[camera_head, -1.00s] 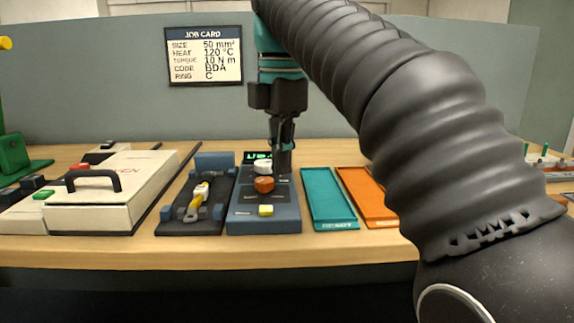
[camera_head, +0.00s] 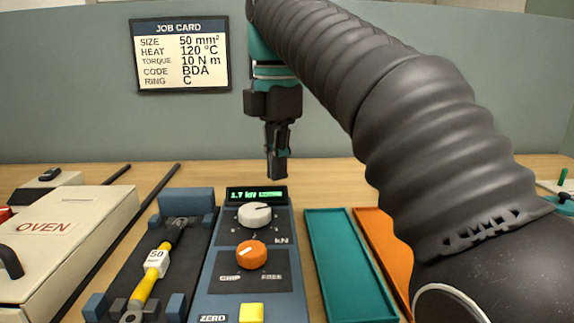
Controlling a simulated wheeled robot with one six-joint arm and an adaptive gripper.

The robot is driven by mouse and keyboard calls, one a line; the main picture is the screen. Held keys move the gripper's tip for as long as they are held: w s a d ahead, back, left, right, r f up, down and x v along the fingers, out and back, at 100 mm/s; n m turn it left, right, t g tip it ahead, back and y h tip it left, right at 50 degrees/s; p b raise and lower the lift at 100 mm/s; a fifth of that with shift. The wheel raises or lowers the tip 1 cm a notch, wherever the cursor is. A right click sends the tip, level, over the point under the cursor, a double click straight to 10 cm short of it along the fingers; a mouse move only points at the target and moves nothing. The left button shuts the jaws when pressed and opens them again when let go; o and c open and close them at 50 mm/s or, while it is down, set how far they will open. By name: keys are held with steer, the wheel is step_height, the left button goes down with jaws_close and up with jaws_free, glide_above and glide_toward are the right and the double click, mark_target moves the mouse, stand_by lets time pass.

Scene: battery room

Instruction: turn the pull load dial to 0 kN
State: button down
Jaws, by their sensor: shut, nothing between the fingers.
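The pull load dial is the white knob (camera_head: 254,215) marked kN, on the sloping top of a blue-grey tester box (camera_head: 228,274). Its pointer mark faces up and to the right. The small green display (camera_head: 257,195) behind it reads about 1.7 kN. My gripper (camera_head: 278,177) is shut and empty, pointing down. It appears above and behind the display, apart from the knob. An orange knob (camera_head: 251,254) labelled GRIP and FREE sits in front of the white one. A yellow button (camera_head: 251,312) marked ZERO is at the near end.
Left of the box, a dark fixture (camera_head: 120,282) holds a yellow cable piece (camera_head: 145,288) tagged 50. A white oven (camera_head: 75,235) stands further left. A teal tray (camera_head: 347,262) and an orange tray (camera_head: 375,232) lie right. A job card (camera_head: 180,56) hangs behind.

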steer(key=shift+f+b, duration=2)
steer(key=shift+f, duration=0.75)
steer(key=shift+s+a, duration=0.1)
steer(key=shift+a, duration=0.1)
steer(key=shift+w+a+p, duration=0.15)
steer(key=shift+w+p, duration=0.05)
steer(key=shift+p, duration=1.5)
steer(key=shift+w+r, duration=0.1)
steer(key=shift+w+d+p, duration=0.1)
steer(key=shift+d+p, duration=0.2)
steer(key=shift+r, duration=2.95)
